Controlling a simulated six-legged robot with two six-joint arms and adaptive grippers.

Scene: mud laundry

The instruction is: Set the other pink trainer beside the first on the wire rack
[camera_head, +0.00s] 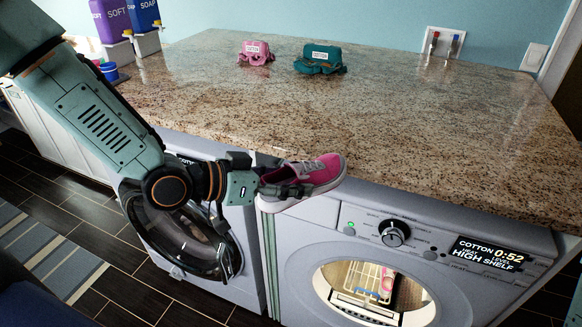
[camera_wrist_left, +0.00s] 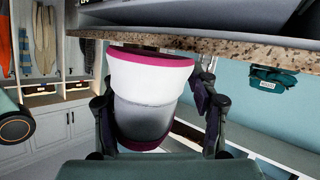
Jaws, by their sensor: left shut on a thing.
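My left gripper (camera_head: 276,181) is shut on a pink trainer (camera_head: 320,172) with a white sole. It holds the trainer in front of the counter's front edge, above the lit dryer opening. In the left wrist view the trainer's white and grey sole end (camera_wrist_left: 150,85) sits between the two fingers and hides much behind it. Inside the dryer's round opening the wire rack (camera_head: 357,277) shows, with the first pink trainer (camera_head: 386,283) at its right part. The rack's far side is hidden by the rim. My right gripper is not in view.
The dryer (camera_head: 465,288) has a knob and a display reading COTTON 0:52, HIGH SHELF. A second machine's glass door (camera_head: 185,240) is at left. The granite counter (camera_head: 400,120) is mostly bare; a pink bundle (camera_head: 256,52) and a teal bundle (camera_head: 320,60) lie at its back.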

